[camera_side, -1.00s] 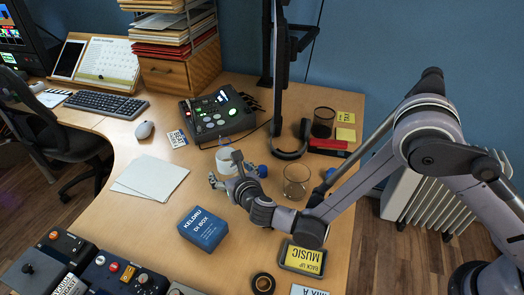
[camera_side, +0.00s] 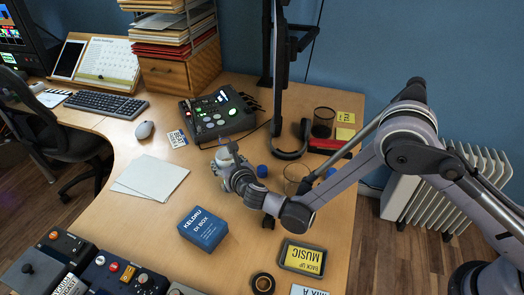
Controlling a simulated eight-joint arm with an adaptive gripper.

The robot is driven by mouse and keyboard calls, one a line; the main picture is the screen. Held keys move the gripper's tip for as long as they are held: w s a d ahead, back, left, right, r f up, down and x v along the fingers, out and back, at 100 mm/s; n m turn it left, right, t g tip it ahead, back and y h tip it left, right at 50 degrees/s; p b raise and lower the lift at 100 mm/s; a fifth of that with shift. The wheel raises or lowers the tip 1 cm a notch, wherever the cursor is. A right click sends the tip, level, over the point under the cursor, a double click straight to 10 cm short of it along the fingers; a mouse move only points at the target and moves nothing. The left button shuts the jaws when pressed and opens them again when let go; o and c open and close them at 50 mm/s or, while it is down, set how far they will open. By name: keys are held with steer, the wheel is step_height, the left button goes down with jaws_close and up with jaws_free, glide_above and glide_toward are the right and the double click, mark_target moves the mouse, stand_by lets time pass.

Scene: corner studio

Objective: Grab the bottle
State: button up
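A small pale bottle (camera_side: 222,155) stands on the desk, left of the clear glass. Only a part of its upper end shows, since my gripper covers the rest. My gripper (camera_side: 219,168) is low over the desk, right at the bottle and in front of it from this side. Its fingers are small and partly hidden, so I cannot tell whether they are apart or closed on the bottle.
A blue cap (camera_side: 262,171) and a clear glass (camera_side: 294,178) stand right of my gripper, the glass close behind my arm. A blue box (camera_side: 203,228) sits in front. White papers (camera_side: 150,177) lie left.

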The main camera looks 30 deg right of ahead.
mark_target(229, 156)
steer(key=c, duration=0.3)
steer(key=shift+r, duration=0.25)
steer(key=shift+r, duration=1.55)
steer(key=s+d+r, duration=0.1)
steer(key=d+r, duration=0.6)
steer(key=d, duration=0.4)
steer(key=shift+d+r, duration=0.15)
steer(key=shift+d, duration=0.1)
steer(key=shift+s+d, duration=0.1)
steer(key=shift+r, duration=0.15)
